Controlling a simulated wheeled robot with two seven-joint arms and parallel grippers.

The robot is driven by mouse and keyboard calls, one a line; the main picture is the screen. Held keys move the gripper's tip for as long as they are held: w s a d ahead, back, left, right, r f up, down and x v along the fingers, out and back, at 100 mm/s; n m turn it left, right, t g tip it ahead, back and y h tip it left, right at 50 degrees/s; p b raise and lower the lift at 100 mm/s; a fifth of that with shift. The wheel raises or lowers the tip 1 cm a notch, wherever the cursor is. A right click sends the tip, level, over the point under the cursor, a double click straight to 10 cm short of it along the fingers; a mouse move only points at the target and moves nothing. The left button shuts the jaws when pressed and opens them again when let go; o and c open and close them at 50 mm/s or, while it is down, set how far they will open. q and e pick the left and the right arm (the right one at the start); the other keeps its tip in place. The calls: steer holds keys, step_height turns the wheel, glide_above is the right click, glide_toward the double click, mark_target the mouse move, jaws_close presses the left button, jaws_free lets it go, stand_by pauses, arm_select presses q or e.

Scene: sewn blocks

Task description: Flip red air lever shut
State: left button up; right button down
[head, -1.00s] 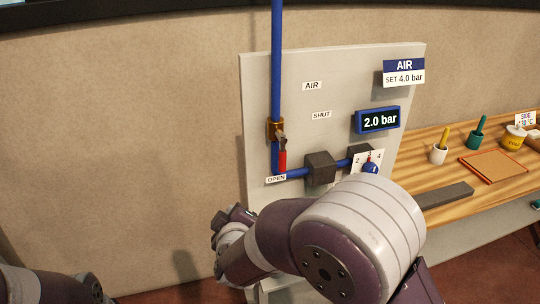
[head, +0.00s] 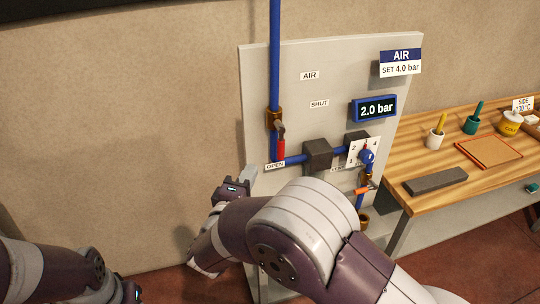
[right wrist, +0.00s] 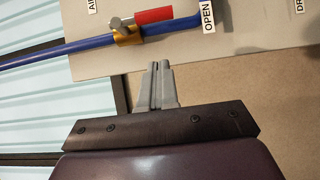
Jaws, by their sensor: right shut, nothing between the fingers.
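The red air lever (head: 281,150) sits on the brass valve (head: 274,119) of the upright blue pipe. It hangs down, its tip close above the OPEN label (head: 275,166); the SHUT label (head: 319,104) is up to its right. My right gripper (head: 249,174) is shut and empty, below and left of the lever, apart from it. In the right wrist view its grey fingertips (right wrist: 159,66) are together, pointing toward the blue pipe, with the red lever (right wrist: 153,16) beyond them. My left forearm shows at lower left; its fingers are out of frame.
The grey panel (head: 350,80) also bears a 2.0 bar display (head: 375,108), a blue knob (head: 367,156) and an orange-handled valve (head: 364,190). A wooden bench (head: 425,168) with a dark block (head: 436,181) stands to the right. The wall left of the panel is clear.

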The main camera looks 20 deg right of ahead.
mark_target(281, 143)
steer(key=w+d+p, duration=0.1)
steer(key=w+d, duration=0.3)
steer(key=d, duration=0.2)
steer(key=shift+w+p, duration=0.15)
steer(key=shift+p, duration=0.2)
steer(key=shift+w+f, duration=0.1)
